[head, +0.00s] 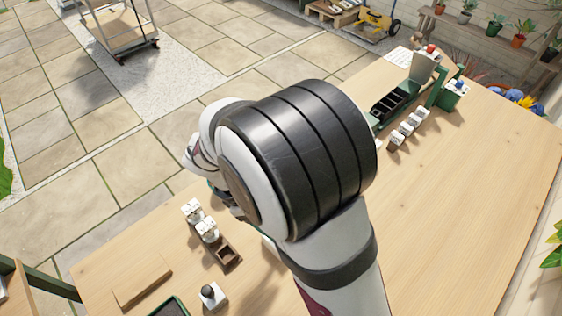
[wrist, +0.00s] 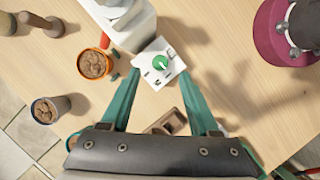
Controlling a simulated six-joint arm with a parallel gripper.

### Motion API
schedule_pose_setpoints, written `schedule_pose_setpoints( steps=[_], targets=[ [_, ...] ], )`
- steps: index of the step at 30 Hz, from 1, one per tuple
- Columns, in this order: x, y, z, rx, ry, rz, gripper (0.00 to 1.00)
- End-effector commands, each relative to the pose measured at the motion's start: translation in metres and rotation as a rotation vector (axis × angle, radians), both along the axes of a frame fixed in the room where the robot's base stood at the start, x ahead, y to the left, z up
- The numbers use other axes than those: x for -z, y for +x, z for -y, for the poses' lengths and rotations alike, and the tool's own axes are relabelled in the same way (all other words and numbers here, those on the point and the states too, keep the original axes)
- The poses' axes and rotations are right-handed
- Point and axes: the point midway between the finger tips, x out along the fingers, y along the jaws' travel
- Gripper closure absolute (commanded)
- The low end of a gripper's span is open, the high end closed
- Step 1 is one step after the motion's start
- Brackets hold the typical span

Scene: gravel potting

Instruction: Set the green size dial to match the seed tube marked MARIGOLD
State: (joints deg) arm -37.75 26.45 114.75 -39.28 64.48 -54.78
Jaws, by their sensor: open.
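The green size dial (wrist: 160,63) is a small round knob on a white plate with dark marks (wrist: 150,76), in the wrist view. My gripper (wrist: 160,76) is open, its two green fingers apart, with the dial between and just beyond the tips in the picture. I cannot tell how far above it they are or read the dial's setting. In the head view my arm hides the dial and fingers. White labelled tubes (head: 193,211) stand at a brown wooden holder (head: 228,256); several more white pieces (head: 397,138) stand farther back. No label is readable, so I cannot identify MARIGOLD.
An orange pot (wrist: 94,65) and a grey pot (wrist: 45,110) stand left of the dial. A white body (wrist: 115,20) rises beside it. A black knob on a white base (head: 210,294) sits near the front edge. The table's right side is clear.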

Motion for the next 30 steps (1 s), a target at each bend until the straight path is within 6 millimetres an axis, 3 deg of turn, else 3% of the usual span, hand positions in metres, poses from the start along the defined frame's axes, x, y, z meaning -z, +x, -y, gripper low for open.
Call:
schedule_pose_setpoints(
  steps=[3, 6, 18, 28, 30],
  targets=[
    [0.025, -0.001, 0.011, 0.002, -0.002, -0.004, 0.38],
    [0.039, 0.0, 0.017, 0.002, -0.002, -0.001, 0.38],
    [0.048, 0.0, 0.02, 0.003, 0.001, 0.001, 0.38],
    [0.048, 0.0, 0.02, 0.003, 0.001, 0.001, 0.96],
    [0.048, 0.0, 0.02, 0.003, 0.001, 0.001, 1.0]
  ],
)
